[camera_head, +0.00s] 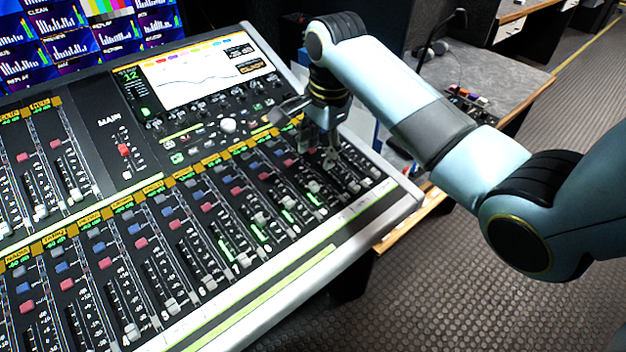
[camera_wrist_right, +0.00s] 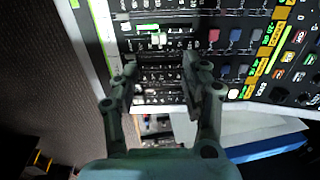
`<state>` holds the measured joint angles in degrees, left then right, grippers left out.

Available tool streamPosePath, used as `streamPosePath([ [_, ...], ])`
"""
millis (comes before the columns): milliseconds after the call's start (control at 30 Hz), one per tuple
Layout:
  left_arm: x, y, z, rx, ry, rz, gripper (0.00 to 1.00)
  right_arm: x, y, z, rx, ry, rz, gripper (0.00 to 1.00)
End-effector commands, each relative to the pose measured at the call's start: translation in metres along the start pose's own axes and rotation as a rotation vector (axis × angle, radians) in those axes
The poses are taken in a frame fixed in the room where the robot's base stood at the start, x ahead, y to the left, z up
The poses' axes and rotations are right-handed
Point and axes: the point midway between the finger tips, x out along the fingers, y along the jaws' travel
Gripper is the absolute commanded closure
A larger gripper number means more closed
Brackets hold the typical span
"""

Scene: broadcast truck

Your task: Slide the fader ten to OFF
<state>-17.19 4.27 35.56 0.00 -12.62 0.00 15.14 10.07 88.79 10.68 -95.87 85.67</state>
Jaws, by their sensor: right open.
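The mixing console (camera_head: 240,318) fills the left and middle of the head view, with rows of channel faders. My right gripper (camera_head: 322,158) is over the right end of the lower fader row, fingers pointing down at the panel. In the right wrist view my right gripper (camera_wrist_right: 160,85) is open, its two fingers apart over the fader strips, with nothing gripped between them. A pale fader cap (camera_wrist_right: 158,40) shows beyond the fingers. The fader numbers are too small to read, so I cannot tell which one is fader ten. Whether a fingertip touches a cap is unclear. My left gripper is out of view.
The console's screen (camera_head: 205,72) stands behind the faders, and wall monitors (camera_head: 85,35) are at upper left. A grey desk (camera_head: 490,75) with a dark microphone (camera_head: 430,40) is behind my right arm. Patterned floor (camera_head: 440,290) is open at lower right.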

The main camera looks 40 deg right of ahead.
Motion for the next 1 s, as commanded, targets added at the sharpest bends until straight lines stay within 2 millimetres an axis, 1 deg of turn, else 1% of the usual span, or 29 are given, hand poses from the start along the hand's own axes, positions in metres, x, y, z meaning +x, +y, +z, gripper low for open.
streamPosePath([
  [300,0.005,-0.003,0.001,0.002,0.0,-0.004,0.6,0.062,0.002,0.001,-0.003,-0.001,0.004,0.54],
  [400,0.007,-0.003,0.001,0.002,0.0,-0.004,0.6,0.079,0.002,0.001,-0.003,-0.001,0.002,0.54],
  [500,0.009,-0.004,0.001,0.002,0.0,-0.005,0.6,0.091,0.002,0.001,-0.003,-0.001,0.002,0.54],
  [633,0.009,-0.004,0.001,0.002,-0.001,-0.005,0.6,0.099,0.002,0.001,-0.004,0.0,0.001,0.54],
  [900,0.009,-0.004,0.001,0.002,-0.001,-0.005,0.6,0.1,0.001,0.001,-0.005,0.0,-0.001,0.54],
  [933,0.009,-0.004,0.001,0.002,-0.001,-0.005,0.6,0.1,0.001,0.001,-0.005,0.0,-0.001,0.56],
  [1000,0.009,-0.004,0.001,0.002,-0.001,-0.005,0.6,0.1,0.001,0.001,-0.005,0.0,0.0,0.66],
])
